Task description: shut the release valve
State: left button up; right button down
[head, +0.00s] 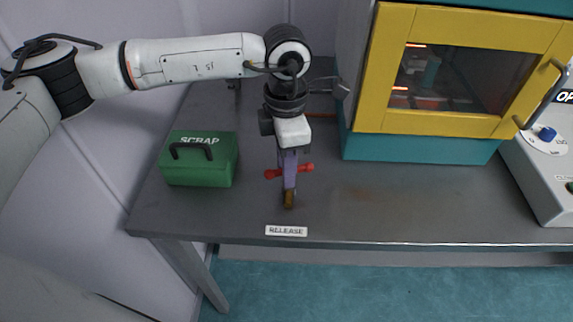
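The release valve is on the bench near its front edge, behind the RELEASE label (286,231). Its red handle (305,168) lies crosswise, nearly level in the picture, with a red end showing on each side of my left gripper. A brass-coloured part (288,200) shows below the gripper. My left gripper (289,178) points down at the handle's middle and covers it. Its purple-grey fingers overlap in this view, so I cannot tell whether they are open or closed on the handle. My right gripper is not in view.
A green SCRAP box (198,172) with a black handle stands left of the valve. A teal machine with a yellow-framed door (390,100) stands behind right. A grey control box (540,175) with a blue knob is far right. The bench's (400,205) front middle is clear.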

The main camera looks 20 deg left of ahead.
pick_arm(q)
jog(key=shift+f, duration=0.5)
jog(key=shift+c, duration=0.4)
grip_shut()
jog(key=m+b, duration=0.2)
jog(key=b, duration=0.1)
jog(key=shift+w+f+b, duration=0.1)
jog(key=shift+f+b, duration=0.15)
jog(key=shift+b, duration=0.05)
jog(key=shift+r+m+b, duration=0.2)
jog(key=shift+m+b, duration=0.1)
jog(key=shift+m, duration=0.3)
jog(key=shift+r, duration=0.15)
jog(key=shift+o, duration=0.4)
grip_release()
